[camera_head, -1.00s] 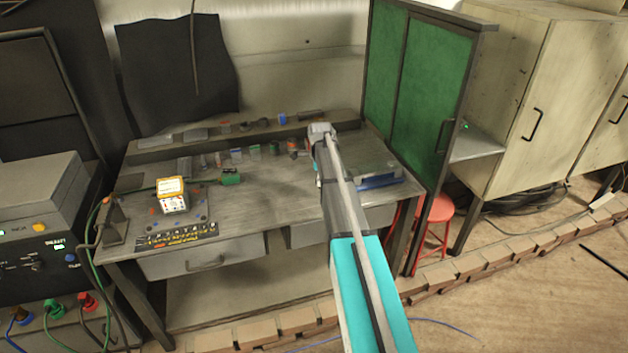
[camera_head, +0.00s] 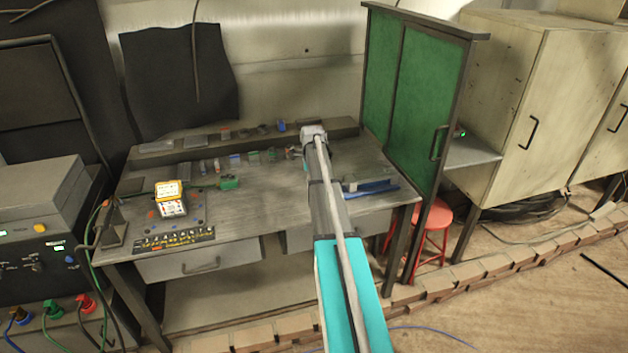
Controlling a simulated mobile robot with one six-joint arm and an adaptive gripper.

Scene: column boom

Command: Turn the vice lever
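My arm reaches up from the bottom of the head view, over the workbench (camera_head: 262,199). Its far end (camera_head: 313,134) is above the back right part of the bench top. My gripper's fingers cannot be made out there, so I cannot tell whether they are open or shut. No vice or lever can be clearly picked out; the arm hides part of the bench. A blue and grey object (camera_head: 370,188) lies on the bench just right of my arm, too small to identify.
Small parts line the back. The bench middle is clear.

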